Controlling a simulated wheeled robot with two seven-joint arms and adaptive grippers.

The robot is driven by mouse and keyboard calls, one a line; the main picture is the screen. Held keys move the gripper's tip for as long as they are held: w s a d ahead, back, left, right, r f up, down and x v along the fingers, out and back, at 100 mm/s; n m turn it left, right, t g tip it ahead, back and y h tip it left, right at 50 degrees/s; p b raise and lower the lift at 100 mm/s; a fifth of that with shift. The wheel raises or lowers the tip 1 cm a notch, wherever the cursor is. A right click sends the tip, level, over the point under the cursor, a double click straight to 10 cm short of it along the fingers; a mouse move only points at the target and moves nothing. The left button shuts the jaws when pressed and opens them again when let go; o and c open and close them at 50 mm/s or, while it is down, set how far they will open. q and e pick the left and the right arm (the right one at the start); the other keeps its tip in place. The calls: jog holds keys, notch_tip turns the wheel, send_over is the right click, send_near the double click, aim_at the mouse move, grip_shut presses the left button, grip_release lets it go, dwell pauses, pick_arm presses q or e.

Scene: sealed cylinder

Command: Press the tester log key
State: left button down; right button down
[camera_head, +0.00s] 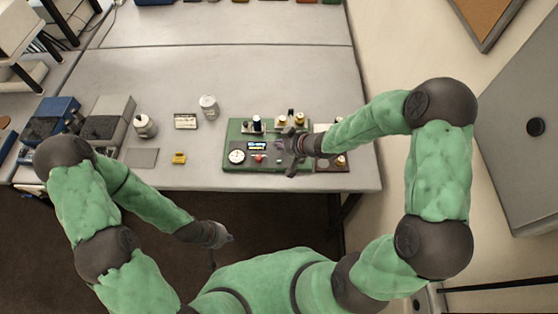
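A green tester panel (230,135) lies near the front edge of the grey table. It carries a round white dial (237,156), a small lit display (257,146), a red button (258,159) and small fittings along its back. I cannot tell which control is the log key. My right gripper (288,148) is over the right part of the panel and hides some of it; contact and finger opening are unclear. My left gripper (226,238) hangs in front of the table, away from the panel; its fingers are too small to judge.
A silver can (208,106), a small labelled card (185,121), a yellow block (179,158) and a grey plate (141,158) are left of the panel. A metal jar (144,125) and blue equipment (56,112) are farther left.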

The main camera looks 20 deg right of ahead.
jog(key=b, duration=0.7)
send_over(281, 162)
jog(key=shift+a+f, duration=0.1)
jog(key=shift+f, duration=3.45)
jog(key=shift+f+b, duration=0.55)
jog(key=shift+f, duration=0.3)
jog(key=shift+f, duration=0.15)
jog(key=shift+f, duration=0.25)
jog(key=shift+f+b, duration=0.35)
jog(key=shift+b, duration=0.15)
jog(key=shift+r, duration=0.1)
jog(key=shift+r+p, duration=0.7)
jog(key=shift+p, duration=0.15)
